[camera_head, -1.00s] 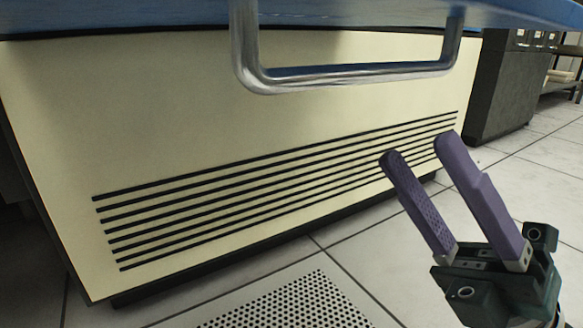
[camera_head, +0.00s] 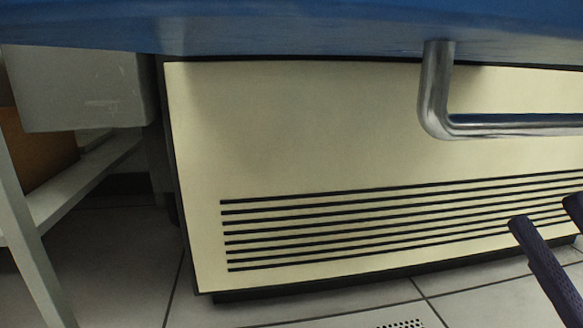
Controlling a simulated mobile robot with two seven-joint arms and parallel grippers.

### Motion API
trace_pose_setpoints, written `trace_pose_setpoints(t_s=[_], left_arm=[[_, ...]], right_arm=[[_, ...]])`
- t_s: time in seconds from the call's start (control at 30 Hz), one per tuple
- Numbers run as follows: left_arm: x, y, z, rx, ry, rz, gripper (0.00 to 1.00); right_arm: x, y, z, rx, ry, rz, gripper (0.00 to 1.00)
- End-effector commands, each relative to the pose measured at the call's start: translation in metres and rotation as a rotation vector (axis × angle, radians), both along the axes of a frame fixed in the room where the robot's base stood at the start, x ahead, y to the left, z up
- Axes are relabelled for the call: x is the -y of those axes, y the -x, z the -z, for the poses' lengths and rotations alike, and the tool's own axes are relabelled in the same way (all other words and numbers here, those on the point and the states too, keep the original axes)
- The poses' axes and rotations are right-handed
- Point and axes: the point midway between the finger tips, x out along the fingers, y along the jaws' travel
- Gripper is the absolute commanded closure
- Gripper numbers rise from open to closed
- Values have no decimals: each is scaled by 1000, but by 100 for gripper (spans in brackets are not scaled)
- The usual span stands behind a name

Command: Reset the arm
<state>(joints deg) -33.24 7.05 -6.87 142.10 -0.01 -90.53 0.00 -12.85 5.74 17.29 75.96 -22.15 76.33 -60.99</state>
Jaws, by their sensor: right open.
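My right gripper (camera_head: 546,212) is at the right edge of the head view, partly cut off by the frame. Its two dark purple fingers are apart, with nothing seen between them. They are in front of the slotted lower part of a cream cabinet panel (camera_head: 290,130). Whether they touch it cannot be told, but they look apart from it. My left gripper is not in view.
A bent metal handle (camera_head: 436,95) sticks out below the blue top (camera_head: 300,35) at upper right. A shelf frame (camera_head: 28,240) with a grey box (camera_head: 80,88) stands at left. A perforated floor plate (camera_head: 405,324) shows at the bottom. Tiled floor lies in front.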

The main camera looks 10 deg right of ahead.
Motion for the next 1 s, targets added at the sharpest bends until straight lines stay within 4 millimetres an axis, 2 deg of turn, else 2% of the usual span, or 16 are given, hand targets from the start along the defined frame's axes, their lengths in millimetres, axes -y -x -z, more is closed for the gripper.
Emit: trace_pose_setpoints(t_s=[0.1, 0.23, 0.37, 0.47, 0.57, 0.7, 0.83, 1.0], left_arm=[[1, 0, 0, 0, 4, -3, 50], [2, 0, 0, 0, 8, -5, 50], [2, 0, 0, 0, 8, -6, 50], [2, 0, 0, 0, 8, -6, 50], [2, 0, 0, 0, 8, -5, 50], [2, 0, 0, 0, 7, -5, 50], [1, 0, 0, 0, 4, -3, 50], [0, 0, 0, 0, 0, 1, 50]], right_arm=[[11, -34, 12, -241, -147, 33, 53], [21, -59, 35, -509, -354, 80, 53], [24, -66, 65, -771, -584, 135, 53], [20, -57, 90, -970, -766, 188, 53], [9, -37, 115, -1168, -947, 250, 53], [-13, 8, 141, -1426, -1169, 361, 53], [-33, 55, 152, -1624, -1319, 478, 53], [-55, 121, 153, -1844, -1448, 655, 53]])
